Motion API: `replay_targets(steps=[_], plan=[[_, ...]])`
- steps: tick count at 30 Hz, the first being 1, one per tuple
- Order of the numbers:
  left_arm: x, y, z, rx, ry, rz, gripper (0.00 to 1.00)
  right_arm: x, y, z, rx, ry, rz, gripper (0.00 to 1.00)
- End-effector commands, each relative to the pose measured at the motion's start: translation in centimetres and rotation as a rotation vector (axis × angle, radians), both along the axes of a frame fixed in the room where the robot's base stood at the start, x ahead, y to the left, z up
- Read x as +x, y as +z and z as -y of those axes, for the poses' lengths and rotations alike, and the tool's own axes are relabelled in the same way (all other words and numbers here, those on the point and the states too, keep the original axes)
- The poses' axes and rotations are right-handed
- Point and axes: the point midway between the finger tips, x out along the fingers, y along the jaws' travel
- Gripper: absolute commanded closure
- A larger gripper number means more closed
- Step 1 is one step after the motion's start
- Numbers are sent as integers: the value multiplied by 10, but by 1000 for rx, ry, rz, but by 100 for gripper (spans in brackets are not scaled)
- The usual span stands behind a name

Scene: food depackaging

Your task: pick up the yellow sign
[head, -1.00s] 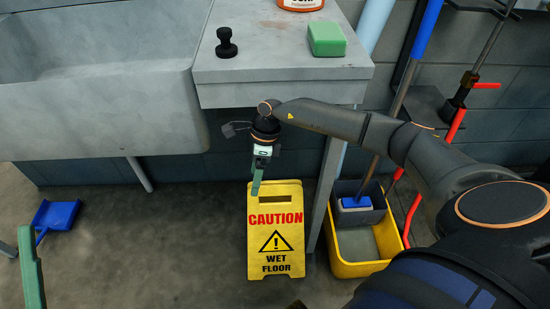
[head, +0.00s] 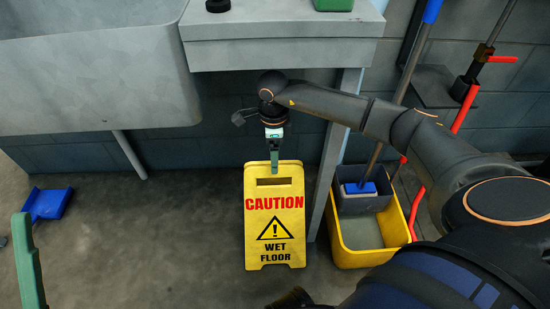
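The yellow sign (head: 274,218) stands upright on the floor below the counter, with "CAUTION WET FLOOR" on its face and a handle slot near its top. My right gripper (head: 274,168) points down at the middle of the sign's top edge, and its green fingertip overlaps that edge just above the slot. Only one finger shows, seen edge-on, so I cannot tell its opening or whether it touches the sign. Part of my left gripper (head: 29,270) shows as a green finger at the lower left edge, far from the sign.
A yellow mop bucket (head: 364,258) stands right of the sign, with a counter leg (head: 326,178) between them. The counter (head: 285,52) and sink (head: 95,90) overhang behind. A blue dustpan (head: 48,203) lies at left. The floor left of the sign is clear.

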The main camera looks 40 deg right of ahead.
Motion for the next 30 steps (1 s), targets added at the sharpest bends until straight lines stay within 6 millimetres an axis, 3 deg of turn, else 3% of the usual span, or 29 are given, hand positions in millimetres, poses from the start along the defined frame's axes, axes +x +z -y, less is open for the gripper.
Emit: replay_targets(steps=[1, 9, 19, 30], plan=[[0, -10, 0, -4, -5, -4, 50, 0, -12, -2, 1, 1, -2, 14], [1, -45, 5, 21, -1, -14, 50, 0, -50, -10, 1, 9, 0, 14], [2, -48, 7, 32, 1, -21, 50, 0, -53, -12, 1, 10, 0, 14], [2, -47, 7, 30, 0, -18, 50, 0, -53, -12, 1, 11, -1, 55]])
